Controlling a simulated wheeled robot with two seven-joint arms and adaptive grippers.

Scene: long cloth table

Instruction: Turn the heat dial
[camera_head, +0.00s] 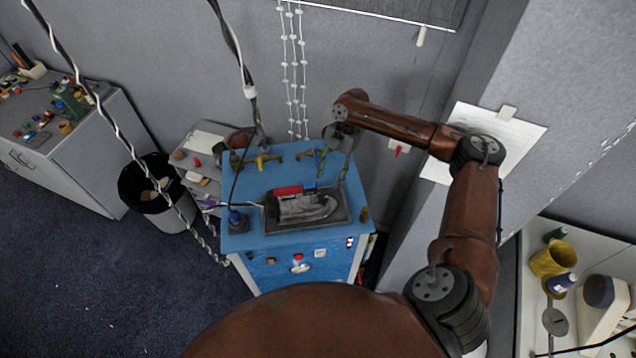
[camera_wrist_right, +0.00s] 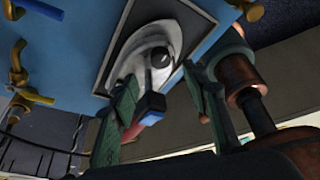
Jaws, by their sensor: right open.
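A grey iron (camera_head: 305,207) with a red part lies on a dark plate (camera_head: 277,225) on top of the blue cabinet (camera_head: 240,245). My right gripper (camera_head: 331,178) is above the back right of the cabinet top, behind the iron, with its fingers pointing down. In the right wrist view its green fingers (camera_wrist_right: 163,105) are apart, and a blue-ended dark knob (camera_wrist_right: 152,103) shows between them. The iron (camera_wrist_right: 150,48) is beyond; I cannot tell whether anything touches. Which part is the heat dial is not clear. My left gripper is not in view.
Yellow taps (camera_head: 262,162) stand at the back of the cabinet top. A wall rises behind. Cables hang at the left, above a black bin (camera_head: 157,205).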

